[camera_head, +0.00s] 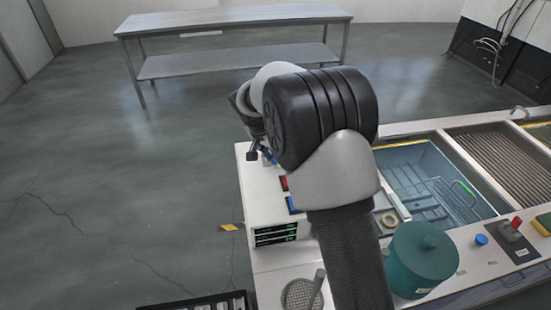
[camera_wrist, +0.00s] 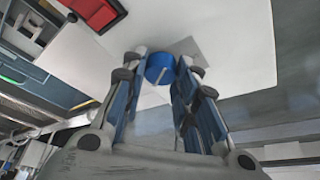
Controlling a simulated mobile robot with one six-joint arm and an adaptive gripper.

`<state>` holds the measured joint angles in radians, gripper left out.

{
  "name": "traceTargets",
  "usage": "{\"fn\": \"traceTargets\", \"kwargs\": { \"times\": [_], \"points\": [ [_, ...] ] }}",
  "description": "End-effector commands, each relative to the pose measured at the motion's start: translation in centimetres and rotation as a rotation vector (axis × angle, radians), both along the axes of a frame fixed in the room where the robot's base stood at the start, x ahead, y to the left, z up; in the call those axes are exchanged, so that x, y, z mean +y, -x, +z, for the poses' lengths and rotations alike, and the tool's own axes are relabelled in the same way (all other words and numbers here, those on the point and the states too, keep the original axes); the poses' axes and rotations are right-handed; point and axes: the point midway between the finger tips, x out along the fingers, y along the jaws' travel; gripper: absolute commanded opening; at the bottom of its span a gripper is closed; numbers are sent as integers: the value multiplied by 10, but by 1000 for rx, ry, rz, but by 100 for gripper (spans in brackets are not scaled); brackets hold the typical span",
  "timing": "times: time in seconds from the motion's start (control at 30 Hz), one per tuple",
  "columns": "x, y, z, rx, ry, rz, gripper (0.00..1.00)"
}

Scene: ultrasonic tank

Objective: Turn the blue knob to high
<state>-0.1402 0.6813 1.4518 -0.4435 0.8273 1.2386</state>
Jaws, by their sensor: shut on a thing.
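The blue knob (camera_wrist: 161,66) is round with a pale pointer line and sits on a white panel in the wrist view. My gripper (camera_wrist: 162,76) is shut on it, one fingertip against each side. The pointer line slants toward the lower left in that view. In the head view my gripper (camera_head: 257,148) reaches down at the left end of the white tank cabinet, and my arm hides most of it. Any markings around the knob are too small or covered to read.
A red switch (camera_wrist: 92,10) is close by on the panel. The cabinet has an open water tank (camera_head: 411,160) with a wire basket, and a teal pot (camera_head: 421,265) near my arm. A second blue knob (camera_head: 481,239) is at the front right. A steel table (camera_head: 235,17) stands behind.

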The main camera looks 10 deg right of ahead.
Motion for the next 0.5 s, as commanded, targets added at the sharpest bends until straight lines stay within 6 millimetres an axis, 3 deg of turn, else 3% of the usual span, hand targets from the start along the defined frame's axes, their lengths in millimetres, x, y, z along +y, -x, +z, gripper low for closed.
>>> {"fn": "traceTargets", "kwargs": {
  "times": [0.5],
  "points": [
    [1, 0, 0, 2, -1, -108, 4]
  ]
}}
